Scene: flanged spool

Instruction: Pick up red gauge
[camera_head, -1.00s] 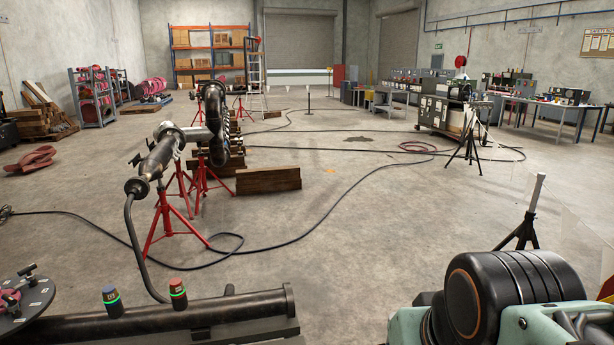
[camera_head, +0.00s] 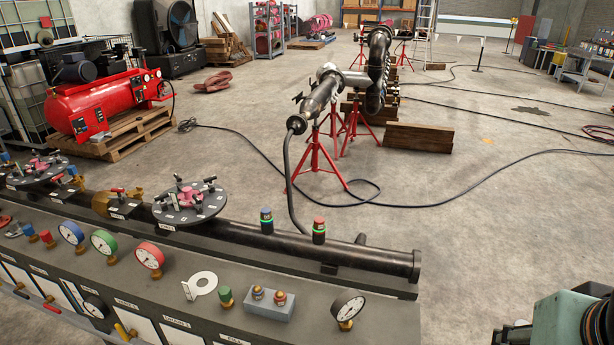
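The red gauge (camera_head: 150,257) has a red rim, a white dial and a brass stem. It lies on the grey bench top (camera_head: 385,325) at the lower left of the head view, between a green-rimmed gauge (camera_head: 104,243) and a white ring-shaped plate (camera_head: 204,284). A blue-rimmed gauge (camera_head: 72,234) lies further left and a black-rimmed gauge (camera_head: 348,306) further right. Part of my arm shows at the lower right corner, well apart from the red gauge. My gripper is not in view.
Behind the gauges a long black pipe (camera_head: 365,257) carries flanged discs (camera_head: 190,202) and small red and blue capped parts. A grey block (camera_head: 268,304) sits right of the ring. Beyond are a red compressor (camera_head: 98,106) and a pipe on red stands (camera_head: 318,158). Floor at right is mostly clear.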

